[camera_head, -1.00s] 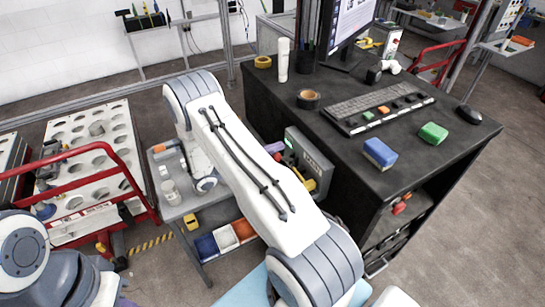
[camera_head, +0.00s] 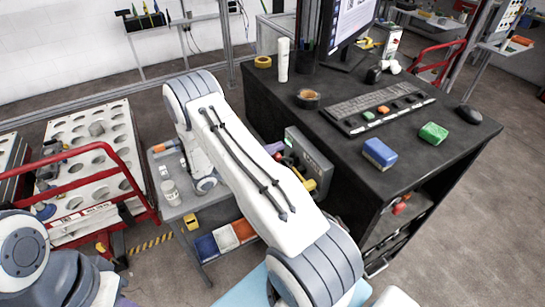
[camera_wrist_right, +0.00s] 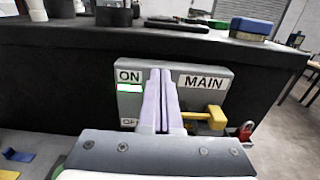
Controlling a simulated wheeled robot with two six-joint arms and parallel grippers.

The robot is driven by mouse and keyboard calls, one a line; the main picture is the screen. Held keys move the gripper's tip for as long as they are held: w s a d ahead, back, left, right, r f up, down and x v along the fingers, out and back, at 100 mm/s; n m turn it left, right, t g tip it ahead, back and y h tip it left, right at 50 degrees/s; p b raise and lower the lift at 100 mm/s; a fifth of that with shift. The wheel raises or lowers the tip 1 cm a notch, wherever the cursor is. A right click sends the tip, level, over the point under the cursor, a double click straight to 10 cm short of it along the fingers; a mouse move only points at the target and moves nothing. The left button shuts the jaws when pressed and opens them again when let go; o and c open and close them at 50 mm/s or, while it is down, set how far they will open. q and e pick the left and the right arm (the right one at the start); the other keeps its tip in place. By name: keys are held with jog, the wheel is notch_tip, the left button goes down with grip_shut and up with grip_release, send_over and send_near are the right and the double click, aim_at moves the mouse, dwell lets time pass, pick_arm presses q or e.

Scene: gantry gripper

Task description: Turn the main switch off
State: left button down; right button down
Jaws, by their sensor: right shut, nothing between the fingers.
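The main switch is a grey box (camera_wrist_right: 200,80) marked ON, OFF and MAIN, fixed to the side of the black desk. A lit green and white indicator (camera_wrist_right: 130,88) sits under ON. Its yellow handle (camera_wrist_right: 208,117) sticks out low on the box, just right of my right gripper's fingers. My right gripper (camera_wrist_right: 162,75) has pale lavender fingers, shut and empty, in front of the box between the ON label and MAIN. I cannot tell whether they touch it. In the head view my right arm partly hides the box (camera_head: 313,158). My left gripper is out of the picture.
The black desk (camera_head: 405,180) holds a keyboard (camera_head: 378,108), a blue block (camera_head: 380,153) and a green block (camera_head: 433,133). A grey table (camera_head: 180,205) with small bins stands left of my right arm. A red-railed cart is further left.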

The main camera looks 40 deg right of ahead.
jog(key=shift+f, duration=0.1)
jog(key=shift+f+b, duration=3.1)
jog(key=shift+f, duration=0.6)
jog(key=r+v, duration=0.1)
jog(key=v, duration=0.8)
jog(key=shift+r, duration=0.3)
